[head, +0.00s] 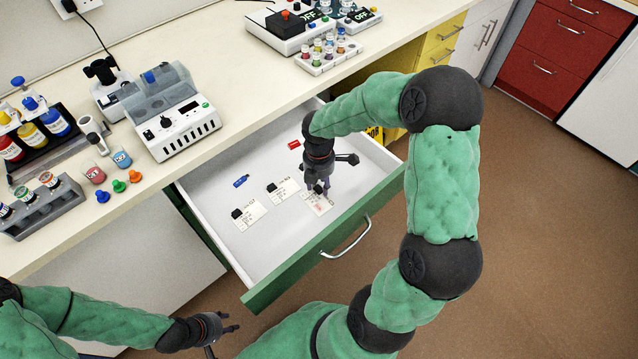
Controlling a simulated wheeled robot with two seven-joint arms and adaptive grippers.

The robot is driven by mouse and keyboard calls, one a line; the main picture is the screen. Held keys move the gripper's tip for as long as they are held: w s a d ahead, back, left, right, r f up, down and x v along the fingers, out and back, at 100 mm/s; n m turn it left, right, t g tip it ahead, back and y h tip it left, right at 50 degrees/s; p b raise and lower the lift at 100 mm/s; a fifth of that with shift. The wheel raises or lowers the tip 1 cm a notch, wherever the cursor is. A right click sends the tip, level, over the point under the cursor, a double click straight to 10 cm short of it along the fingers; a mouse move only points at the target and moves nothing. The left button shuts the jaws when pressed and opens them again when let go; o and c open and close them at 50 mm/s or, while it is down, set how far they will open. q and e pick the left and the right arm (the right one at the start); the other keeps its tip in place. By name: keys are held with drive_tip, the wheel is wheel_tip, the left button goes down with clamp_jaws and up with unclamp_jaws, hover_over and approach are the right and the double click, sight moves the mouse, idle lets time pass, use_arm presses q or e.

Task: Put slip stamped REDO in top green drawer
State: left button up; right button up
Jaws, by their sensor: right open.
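The green-fronted drawer (290,268) stands pulled open below the bench top, with its white inside showing. A white slip (318,204) with a reddish mark lies flat in it near the front right; the mark is too small to read. My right gripper (319,190) is open and points down over this slip, covering part of it; I cannot tell whether it touches. Two more slips, a middle one (285,190) and a left one (250,214), lie beside it, each with a black piece at its corner. My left gripper (233,321) is open and empty, outside the drawer.
A blue item (240,181) and a red item (294,145) lie further back in the drawer. The drawer's metal handle (345,238) sticks out in front. Devices, bottles and racks crowd the bench top (240,75). Yellow drawers (440,42) stand to the right.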

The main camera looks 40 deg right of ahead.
sight(319, 188)
wheel_tip(319, 188, up, 11)
drive_tip(key=p, duration=0.4)
drive_tip(key=shift+f, duration=0.15)
